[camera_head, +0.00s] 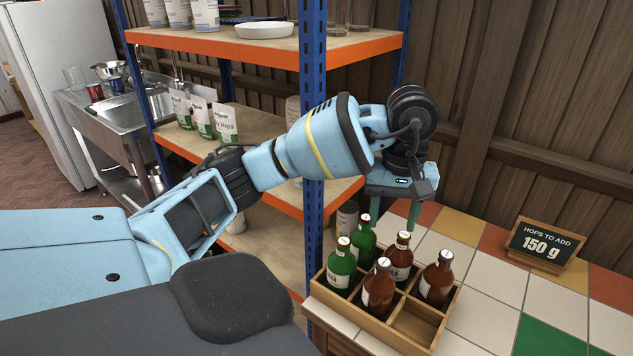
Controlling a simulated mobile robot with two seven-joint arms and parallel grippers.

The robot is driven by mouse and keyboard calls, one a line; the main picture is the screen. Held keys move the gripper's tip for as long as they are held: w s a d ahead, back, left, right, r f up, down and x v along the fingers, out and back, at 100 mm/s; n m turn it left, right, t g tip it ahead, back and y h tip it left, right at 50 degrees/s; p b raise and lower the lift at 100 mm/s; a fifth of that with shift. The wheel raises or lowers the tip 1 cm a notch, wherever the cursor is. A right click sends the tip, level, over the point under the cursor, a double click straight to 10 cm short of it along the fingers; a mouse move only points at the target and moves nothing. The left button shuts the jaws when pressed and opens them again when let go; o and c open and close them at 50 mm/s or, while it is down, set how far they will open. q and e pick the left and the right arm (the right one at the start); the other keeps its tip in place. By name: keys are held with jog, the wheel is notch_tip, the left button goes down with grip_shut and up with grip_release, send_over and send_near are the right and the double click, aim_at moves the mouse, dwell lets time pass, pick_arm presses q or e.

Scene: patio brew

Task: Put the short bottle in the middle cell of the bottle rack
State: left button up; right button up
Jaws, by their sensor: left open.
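The wooden bottle rack (372,322) stands on the tiled counter at lower right. It holds two green bottles, one at the front left (341,268) and one behind it (362,238). A brown bottle (378,290) stands in front of another brown bottle (399,262) in the middle column. A third brown bottle (436,282) stands at the right. Which one is the short bottle I cannot tell for sure. My left gripper (393,215) is open, pointing down just above the back middle brown bottle. Its fingers appear on either side of that bottle's cap. My right gripper is out of view.
One rack cell at the front right (414,322) is empty. A sign reading 150 g (541,245) stands on the counter to the right. A blue shelf post (313,230) rises left of the rack. Tiles right of the rack are clear.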

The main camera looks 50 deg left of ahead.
pick_arm(q)
jog(key=s+d+f+n+g+h, duration=0.1)
jog(key=s+d+f+n+h, duration=0.25)
jog(key=d+h, duration=0.35)
jog(key=s+d+f+n+g+h, duration=0.15)
jog(key=s+d+n+h, duration=0.3)
jog(key=d, duration=0.55)
jog(key=s+d+f+n+h, duration=0.3)
jog(key=d+n+h, duration=0.1)
jog(key=d+h, duration=0.35)
jog(key=s+a+f+m+t+y, duration=0.1)
jog(key=a+f+m+t+y, duration=0.4)
jog(key=m, duration=0.6)
jog(key=a+f+m+t+y, duration=0.1)
jog(key=f+m+t+y, duration=0.2)
jog(key=f+m+t, duration=0.65)
jog(key=s+a+f+m+t+y, duration=0.1)
jog(key=a+f+m+t+y, duration=0.2)
jog(key=m, duration=1.1)
jog(key=s+a+f+n+g+y, duration=0.2)
jog(key=s+f+n, duration=0.4)
jog(key=s, duration=0.4)
jog(key=s+a+f+n+g+y, duration=0.3)
jog(key=s+f+n+g+y, duration=0.1)
jog(key=s+f, duration=0.4)
jog(key=shift+s+a+f+n+g, duration=0.3)
jog(key=shift+s+n+g, duration=0.3)
jog(key=shift+s+n, duration=0.5)
